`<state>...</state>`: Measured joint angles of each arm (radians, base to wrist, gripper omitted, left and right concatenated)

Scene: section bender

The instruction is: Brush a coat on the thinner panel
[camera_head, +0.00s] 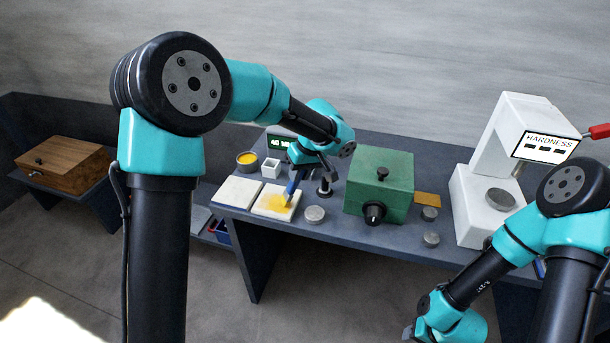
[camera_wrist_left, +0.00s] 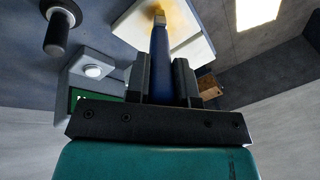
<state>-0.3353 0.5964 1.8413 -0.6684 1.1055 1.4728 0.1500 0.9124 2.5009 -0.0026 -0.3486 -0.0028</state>
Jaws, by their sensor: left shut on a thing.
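My left gripper (camera_head: 298,168) is shut on a blue-handled brush (camera_head: 292,186). The blue handle stands between the two fingers in the left wrist view (camera_wrist_left: 160,62). The brush slants down, its tip at a pale panel (camera_head: 262,208) bearing a yellow patch (camera_head: 278,202). This panel also shows in the left wrist view (camera_wrist_left: 198,42). A second pale panel (camera_head: 238,191), with no yellow on it, lies just to the left. I cannot tell for sure which panel is thinner. A round pot of yellow paint (camera_head: 247,158) stands behind the panels. My right gripper is out of view.
A green box (camera_head: 380,185), several grey discs (camera_head: 315,214) and a white hardness tester (camera_head: 483,205) stand to the right on the dark bench.

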